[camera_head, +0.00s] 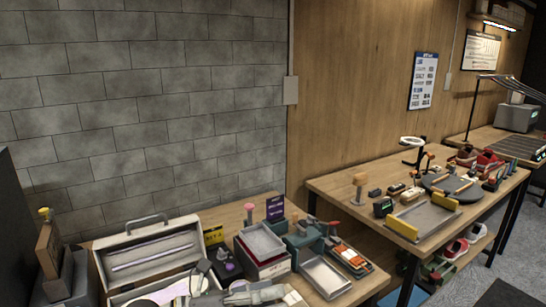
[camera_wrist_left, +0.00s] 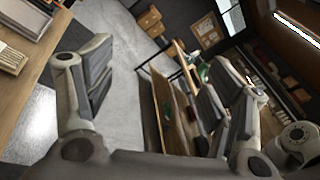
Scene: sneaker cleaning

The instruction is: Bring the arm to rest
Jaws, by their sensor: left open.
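My left gripper (camera_wrist_left: 155,80) shows in the left wrist view. Its two dark-padded fingers stand wide apart, with nothing between them but the grey floor and furniture well beyond. The view is tilted, and no object touches the fingers. In the head view, pale grey parts cross the bottom edge in front of the near bench; I cannot tell whether they are my arm. My right gripper is not seen in either view.
The near bench (camera_head: 222,210) holds an open toolbox (camera_head: 150,248), a grey tray (camera_head: 326,277) and several tools. A second bench (camera_head: 335,185) at right carries another tray (camera_head: 424,219) and red shoes (camera_head: 487,157). Cardboard boxes (camera_wrist_left: 149,19) stand beyond the floor in the wrist view.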

